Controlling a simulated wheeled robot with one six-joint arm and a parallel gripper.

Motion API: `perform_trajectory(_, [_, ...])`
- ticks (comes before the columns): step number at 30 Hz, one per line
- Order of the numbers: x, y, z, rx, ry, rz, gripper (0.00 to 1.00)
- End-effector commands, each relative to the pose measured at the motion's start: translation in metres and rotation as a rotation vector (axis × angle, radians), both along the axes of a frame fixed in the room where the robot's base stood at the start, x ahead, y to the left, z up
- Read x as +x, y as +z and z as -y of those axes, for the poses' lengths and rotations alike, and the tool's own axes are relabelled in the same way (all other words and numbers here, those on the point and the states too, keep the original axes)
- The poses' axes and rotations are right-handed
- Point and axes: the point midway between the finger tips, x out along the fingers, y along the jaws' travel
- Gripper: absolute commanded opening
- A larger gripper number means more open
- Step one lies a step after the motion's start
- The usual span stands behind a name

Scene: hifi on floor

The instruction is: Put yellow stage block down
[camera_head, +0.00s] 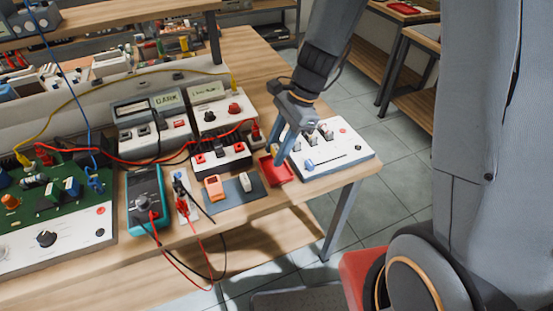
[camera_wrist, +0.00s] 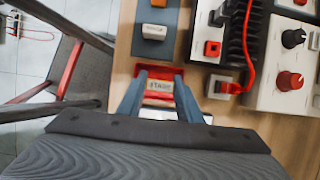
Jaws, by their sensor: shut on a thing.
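My gripper (camera_head: 284,148) reaches down over a small red tray (camera_head: 273,172) near the front edge of the bench. In the wrist view, the two fingers of my gripper (camera_wrist: 158,98) stand on either side of a small piece with a pale label reading roughly "STAGE" (camera_wrist: 160,87). The red tray (camera_wrist: 155,69) shows just behind and around it. No clear yellow face shows, and the piece is mostly hidden in the head view. I cannot tell whether it touches the tray.
A dark mat (camera_head: 235,201) with an orange block (camera_head: 214,188) and a white block (camera_head: 244,181) lies left of the tray. A white panel with a slider (camera_head: 345,157) stands close on the right. A box with red terminals (camera_head: 222,158) and a red cable lie behind.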

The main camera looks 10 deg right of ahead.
Motion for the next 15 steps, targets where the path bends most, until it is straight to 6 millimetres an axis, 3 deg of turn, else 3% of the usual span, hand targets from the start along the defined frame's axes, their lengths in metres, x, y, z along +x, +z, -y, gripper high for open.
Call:
perform_trajectory(9, [-0.001, -0.036, -0.001, 0.0, 0.003, -0.002, 0.09])
perform_trajectory(15, [0.0, -0.044, -0.002, 0.0, 0.005, 0.001, 0.09])
